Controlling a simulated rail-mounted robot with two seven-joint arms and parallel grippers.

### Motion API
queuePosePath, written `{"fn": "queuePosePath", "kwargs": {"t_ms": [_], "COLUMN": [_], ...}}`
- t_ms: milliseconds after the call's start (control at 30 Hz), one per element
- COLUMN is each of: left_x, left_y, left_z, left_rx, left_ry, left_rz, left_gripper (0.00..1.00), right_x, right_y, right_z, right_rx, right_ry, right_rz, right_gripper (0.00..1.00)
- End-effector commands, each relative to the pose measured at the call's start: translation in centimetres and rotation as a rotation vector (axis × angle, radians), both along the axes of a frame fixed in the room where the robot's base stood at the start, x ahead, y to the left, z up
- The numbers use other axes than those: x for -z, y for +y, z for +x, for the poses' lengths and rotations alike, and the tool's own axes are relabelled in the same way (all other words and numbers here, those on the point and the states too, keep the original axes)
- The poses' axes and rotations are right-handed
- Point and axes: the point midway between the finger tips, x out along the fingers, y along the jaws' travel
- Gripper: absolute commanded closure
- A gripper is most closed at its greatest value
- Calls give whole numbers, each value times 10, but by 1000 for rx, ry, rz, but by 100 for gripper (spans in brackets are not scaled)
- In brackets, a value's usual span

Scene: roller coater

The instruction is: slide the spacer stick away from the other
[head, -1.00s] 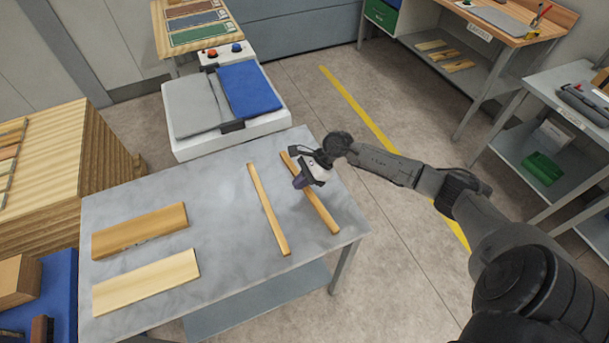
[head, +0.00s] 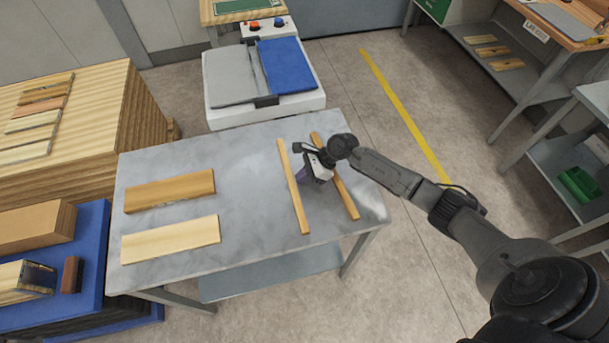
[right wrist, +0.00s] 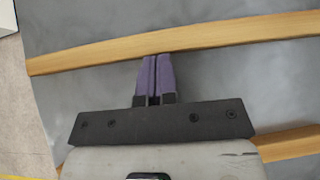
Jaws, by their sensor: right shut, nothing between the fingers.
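Two thin wooden spacer sticks lie apart on the grey metal table (head: 250,250), running roughly front to back: a left stick (head: 294,190) and a right stick (head: 346,195). My right gripper (head: 302,176) is shut and empty, low between them, its purple fingers close to the left stick. My gripper covers part of the right stick. In the right wrist view, the shut fingertips (right wrist: 156,58) meet the lower edge of the upper stick (right wrist: 190,42); I cannot tell whether they touch. The other stick (right wrist: 290,143) is partly hidden behind the gripper body. My left gripper is not in view.
A brown board (head: 170,191) and a pale board (head: 170,240) lie on the table's left. A machine with a blue and grey top (head: 265,113) stands behind it. A blue-covered stack (head: 90,250) and a wooden stack (head: 85,150) stand left. Floor is free right.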

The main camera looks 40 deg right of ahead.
Motion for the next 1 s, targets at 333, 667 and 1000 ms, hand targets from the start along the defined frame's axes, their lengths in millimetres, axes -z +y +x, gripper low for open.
{"fn": "queuePosePath", "kwargs": {"t_ms": [333,667,1000], "left_x": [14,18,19], "left_y": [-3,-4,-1], "left_z": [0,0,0], "left_rx": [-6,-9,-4], "left_ry": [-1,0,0], "left_rz": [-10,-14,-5], "left_gripper": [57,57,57], "right_x": [2,0,1], "right_y": [36,60,57], "right_z": [19,30,29], "right_rx": [-4,0,0], "right_ry": [-4,0,0], "right_rz": [-1,-1,-1], "right_gripper": [100,100,100]}}
